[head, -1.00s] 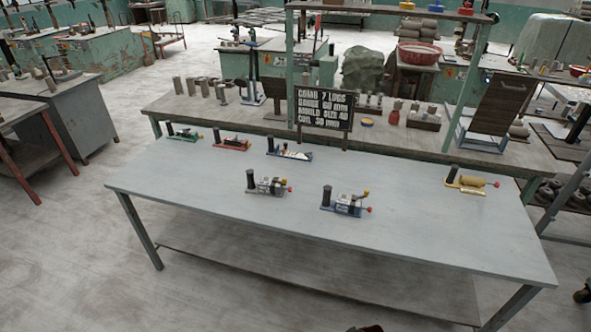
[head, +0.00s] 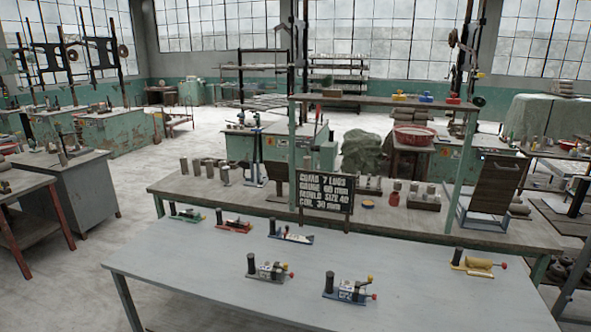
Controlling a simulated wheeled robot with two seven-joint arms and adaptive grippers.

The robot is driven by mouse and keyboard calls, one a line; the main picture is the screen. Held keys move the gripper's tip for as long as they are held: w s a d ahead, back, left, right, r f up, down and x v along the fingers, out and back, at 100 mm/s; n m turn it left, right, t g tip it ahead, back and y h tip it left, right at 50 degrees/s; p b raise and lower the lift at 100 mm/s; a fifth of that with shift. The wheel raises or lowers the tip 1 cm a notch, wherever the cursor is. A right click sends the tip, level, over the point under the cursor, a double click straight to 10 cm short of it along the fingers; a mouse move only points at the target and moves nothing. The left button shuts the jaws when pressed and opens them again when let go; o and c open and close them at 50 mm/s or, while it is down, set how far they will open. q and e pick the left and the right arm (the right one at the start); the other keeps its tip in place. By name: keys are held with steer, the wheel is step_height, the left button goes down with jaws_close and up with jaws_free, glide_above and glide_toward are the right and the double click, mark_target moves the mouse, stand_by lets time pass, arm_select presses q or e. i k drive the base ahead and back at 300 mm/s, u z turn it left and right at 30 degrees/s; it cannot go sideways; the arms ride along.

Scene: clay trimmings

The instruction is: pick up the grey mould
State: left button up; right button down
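Several small moulds stand on the pale grey work table (head: 200,278), each with a dark upright cylinder at its left end. Behind are a green one (head: 188,215), a red one (head: 234,225) and a blue-and-white one (head: 291,235). A yellow one (head: 478,263) stands at the far right. Neither of my grippers is in view.
A black sign with white writing (head: 325,191) stands behind the moulds. A long wooden bench (head: 400,216) with cylinders and a shelf frame runs behind the table. The table's left part is clear.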

mark_target(266, 272)
steer(key=u, duration=0.4)
steer(key=i, duration=0.45)
steer(key=u, duration=0.7)
steer(key=i, duration=1.45)
steer(key=z, duration=0.55)
